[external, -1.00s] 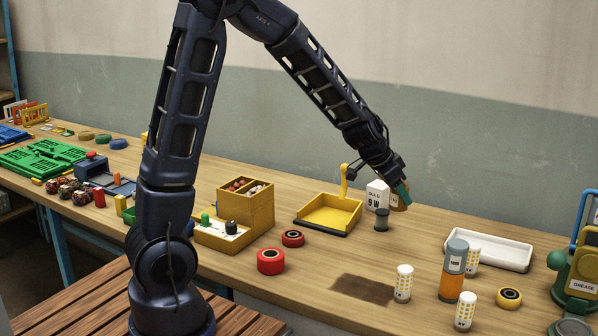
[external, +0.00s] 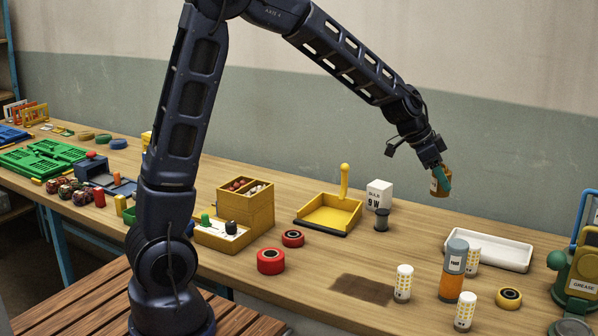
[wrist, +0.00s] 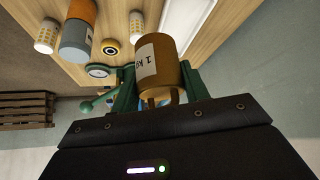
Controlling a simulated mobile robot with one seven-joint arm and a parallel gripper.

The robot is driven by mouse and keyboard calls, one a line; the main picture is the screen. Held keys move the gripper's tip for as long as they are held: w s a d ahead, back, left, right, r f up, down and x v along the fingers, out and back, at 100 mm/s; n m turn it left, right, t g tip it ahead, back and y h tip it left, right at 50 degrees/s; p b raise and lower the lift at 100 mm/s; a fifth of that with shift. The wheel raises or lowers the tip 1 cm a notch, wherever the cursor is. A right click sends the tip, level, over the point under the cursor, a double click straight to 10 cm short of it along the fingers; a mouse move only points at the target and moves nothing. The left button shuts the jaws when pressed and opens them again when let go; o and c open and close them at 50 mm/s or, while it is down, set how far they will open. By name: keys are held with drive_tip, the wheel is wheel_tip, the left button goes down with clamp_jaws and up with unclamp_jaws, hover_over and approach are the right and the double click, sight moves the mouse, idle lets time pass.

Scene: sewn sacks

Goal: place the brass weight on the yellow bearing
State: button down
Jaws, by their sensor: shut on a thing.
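My gripper (external: 440,178) is shut on the brass weight (external: 437,187) and holds it in the air above the back right of the bench. In the wrist view the brass weight (wrist: 161,66) has a white label reading "1 KG" and sits between green fingers. The yellow bearing (external: 508,298) lies flat on the bench at the right, with a dark ring around its hole. It also shows small in the wrist view (wrist: 110,47). The weight is well above the bearing and to its left and back in the external view.
An orange and grey cylinder (external: 454,270) and several white dotted cylinders (external: 465,311) stand left of the bearing. A white tray (external: 489,246) lies behind it and a green grease machine (external: 582,268) stands to its right. Red bearings (external: 271,261) lie further left.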

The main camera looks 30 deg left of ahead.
drive_tip(key=s+d+m+g, duration=0.1)
drive_tip(key=s+d+m, duration=0.15)
drive_tip(key=d, duration=0.35)
drive_tip(key=s+d+m+g, duration=0.1)
drive_tip(key=d+m+g, duration=0.15)
drive_tip(key=d, duration=0.45)
wheel_tip(320, 180, up, 3)
drive_tip(key=m+g, duration=0.2)
drive_tip(key=m, duration=0.3)
hover_over(510, 294)
wheel_tip(510, 294, down, 20)
drive_tip(key=shift+r, duration=0.1)
drive_tip(key=c, duration=0.7)
unclamp_jaws()
drive_tip(key=shift+f, duration=0.25)
drive_tip(key=shift+r, duration=0.1)
